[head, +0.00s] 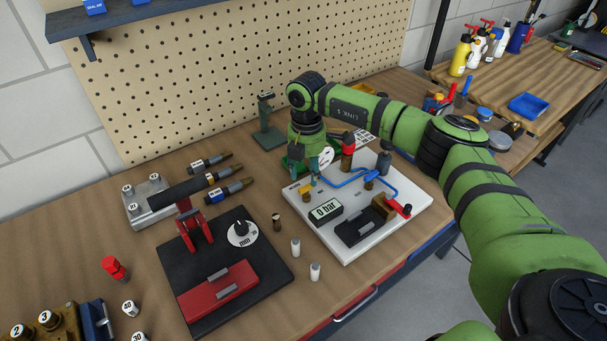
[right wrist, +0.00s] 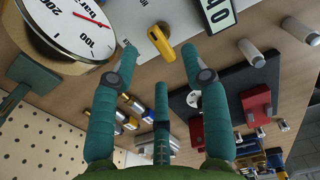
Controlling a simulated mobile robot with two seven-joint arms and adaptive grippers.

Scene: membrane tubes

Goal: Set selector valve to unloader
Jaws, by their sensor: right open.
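A white test panel (head: 345,250) lies on the bench at the right. A small yellow lever knob (head: 307,191), which looks like the selector valve, sits near its left corner. In the right wrist view the yellow lever (right wrist: 158,40) shows ahead, between the fingertips in the picture. My right gripper (head: 318,178) is just above and beside the knob, fingers pointing down. It is open with nothing between its fingers; in the right wrist view the fingers (right wrist: 158,58) are spread. Contact with the knob cannot be told. My left gripper is not in view.
A round pressure gauge (right wrist: 75,28) stands close beside the right fingers. The panel also carries a 0 bar display (head: 325,210), blue tubing (head: 352,180) and a red-handled valve (head: 400,208). A black plate with a red press (head: 220,290) lies left. Small white vials stand between.

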